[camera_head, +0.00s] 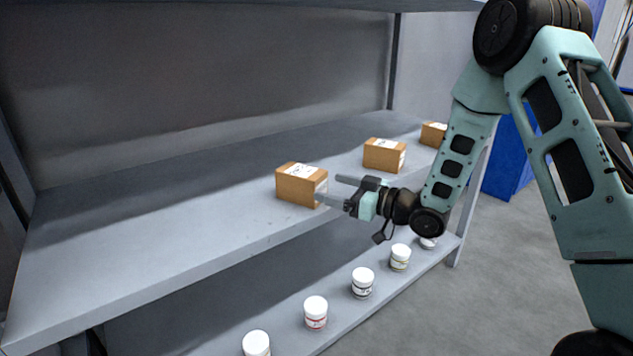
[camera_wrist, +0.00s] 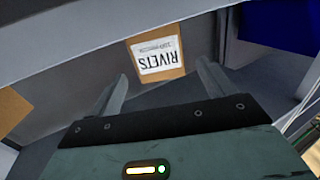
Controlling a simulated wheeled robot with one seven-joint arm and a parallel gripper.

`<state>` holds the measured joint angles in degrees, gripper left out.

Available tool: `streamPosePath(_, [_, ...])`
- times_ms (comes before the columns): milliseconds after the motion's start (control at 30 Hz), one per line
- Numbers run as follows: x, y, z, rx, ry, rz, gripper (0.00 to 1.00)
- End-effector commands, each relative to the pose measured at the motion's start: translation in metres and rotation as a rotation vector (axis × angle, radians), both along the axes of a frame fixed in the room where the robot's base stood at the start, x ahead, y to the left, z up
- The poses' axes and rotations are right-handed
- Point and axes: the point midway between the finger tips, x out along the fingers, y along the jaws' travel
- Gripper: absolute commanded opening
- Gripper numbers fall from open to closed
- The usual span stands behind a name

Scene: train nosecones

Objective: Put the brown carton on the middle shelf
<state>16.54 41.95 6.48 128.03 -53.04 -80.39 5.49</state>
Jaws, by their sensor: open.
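A brown carton (camera_head: 296,187) with a white label on top stands upright on the grey middle shelf (camera_head: 150,235), near its front edge. My gripper (camera_head: 327,188) is open and empty just to the right of this carton, its fingers pointing at it. In the wrist view a carton labelled RIVETS (camera_wrist: 158,68), its text upside down, shows beyond and between the two spread fingertips (camera_wrist: 164,82). The fingers do not appear to grip it. Whether a fingertip touches it cannot be told.
Two more brown cartons stand farther right on the same shelf, one nearer (camera_head: 384,155) and one at the far end (camera_head: 433,134). Several white jars (camera_head: 316,312) line the lower shelf (camera_head: 290,335). The shelf's left part is clear. A blue panel (camera_head: 510,155) stands behind my arm.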

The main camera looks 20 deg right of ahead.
Motion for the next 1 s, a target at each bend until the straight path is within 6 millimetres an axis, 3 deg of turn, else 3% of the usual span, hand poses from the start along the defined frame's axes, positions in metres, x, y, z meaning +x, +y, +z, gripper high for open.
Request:
streamPosePath(300, [-0.024,-0.020,0.000,0.001,-0.001,0.000,0.82])
streamPosePath(833, [-0.024,-0.021,0.000,-0.006,0.002,-0.002,0.82])
streamPosePath(1000, [-0.018,-0.024,-0.004,-0.119,0.086,-0.076,0.82])
